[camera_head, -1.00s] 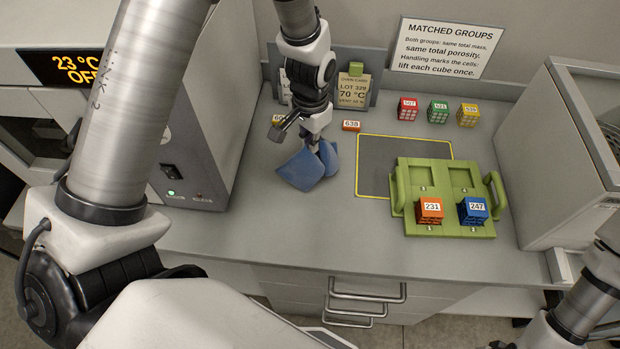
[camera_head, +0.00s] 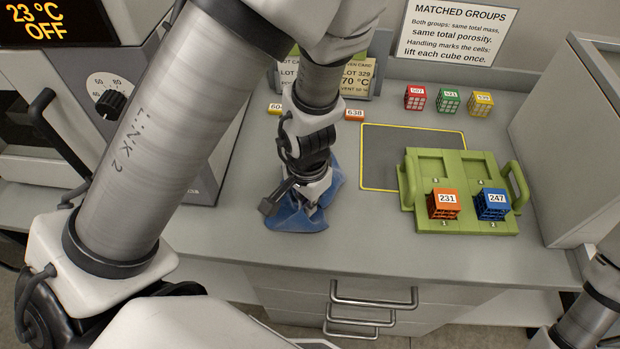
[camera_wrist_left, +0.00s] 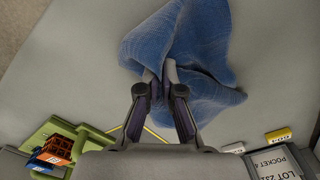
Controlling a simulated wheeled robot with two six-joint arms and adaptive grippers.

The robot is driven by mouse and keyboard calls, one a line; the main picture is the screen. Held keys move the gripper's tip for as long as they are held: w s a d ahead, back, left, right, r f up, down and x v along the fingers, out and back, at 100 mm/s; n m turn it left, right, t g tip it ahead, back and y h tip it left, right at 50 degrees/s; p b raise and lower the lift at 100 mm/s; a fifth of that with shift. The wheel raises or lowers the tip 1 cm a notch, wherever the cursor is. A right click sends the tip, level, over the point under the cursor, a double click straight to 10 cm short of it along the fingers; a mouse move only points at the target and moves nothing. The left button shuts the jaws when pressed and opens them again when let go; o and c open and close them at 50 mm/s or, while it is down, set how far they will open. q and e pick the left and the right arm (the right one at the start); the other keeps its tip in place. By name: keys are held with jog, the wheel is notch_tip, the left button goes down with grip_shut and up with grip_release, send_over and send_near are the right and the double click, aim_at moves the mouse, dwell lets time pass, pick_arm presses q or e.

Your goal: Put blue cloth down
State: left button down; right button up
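The blue cloth (camera_head: 290,217) is bunched at the bench top in the head view, left of the green tray and partly hidden by my left wrist. In the left wrist view the cloth (camera_wrist_left: 205,40) hangs in loose folds around the fingertips. My left gripper (camera_wrist_left: 162,76) has its tips close together with a fold of cloth pinched between them. In the head view the left gripper (camera_head: 308,203) points down at the bench, low over it. Whether all the cloth touches the bench is hard to tell. My right gripper is out of view.
A green tray (camera_head: 410,218) holds an orange cube (camera_head: 443,205) and a blue cube (camera_head: 491,204). A yellow-edged grey mat (camera_head: 385,150) lies behind it. Red (camera_head: 415,98), green (camera_head: 448,101) and yellow (camera_head: 481,103) cubes stand at the back. Bare bench lies in front of the tray.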

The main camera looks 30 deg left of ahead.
pick_arm(q)
jog(key=c, duration=0.9)
grip_release()
